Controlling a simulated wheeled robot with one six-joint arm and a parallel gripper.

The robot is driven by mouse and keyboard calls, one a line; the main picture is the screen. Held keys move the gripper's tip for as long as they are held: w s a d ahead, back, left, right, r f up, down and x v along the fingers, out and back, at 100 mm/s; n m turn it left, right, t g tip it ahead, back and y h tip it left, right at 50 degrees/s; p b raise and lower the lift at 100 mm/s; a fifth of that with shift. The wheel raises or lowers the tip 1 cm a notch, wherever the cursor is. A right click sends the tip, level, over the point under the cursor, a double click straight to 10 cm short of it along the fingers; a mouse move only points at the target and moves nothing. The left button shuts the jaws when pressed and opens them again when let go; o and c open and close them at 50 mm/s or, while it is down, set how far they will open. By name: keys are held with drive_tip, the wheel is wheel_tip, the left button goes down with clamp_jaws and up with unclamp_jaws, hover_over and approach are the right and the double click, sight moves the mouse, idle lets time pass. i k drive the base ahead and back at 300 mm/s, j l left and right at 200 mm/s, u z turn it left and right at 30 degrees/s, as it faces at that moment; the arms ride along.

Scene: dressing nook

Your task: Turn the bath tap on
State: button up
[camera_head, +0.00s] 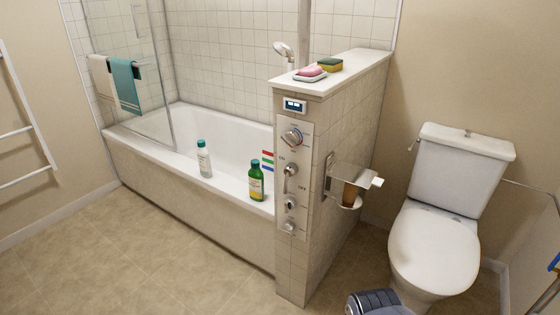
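The bath (225,133) is white, set behind a beige side panel. On the narrow end of the tiled half wall is a grey control panel (291,220). Its upper round knob (292,137) has red and blue marks. Below it is a metal lever (290,170), with "ON" printed to its left and "OFF" to its right; its exact setting is too small to tell. Two smaller knobs (290,203) (289,227) sit lower. No water is visible. My gripper's fingers are not in view.
A white bottle (204,158) and a green bottle (256,181) stand on the bath rim. A holder (350,177) juts from the half wall's right side. The toilet (435,250) is right. A dark ribbed object (375,302) is at bottom. Floor (140,255) left is clear.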

sight(292, 169)
drive_tip(key=i+j+u, duration=0.15)
drive_tip(key=u, duration=0.2)
drive_tip(key=i+u, duration=0.65)
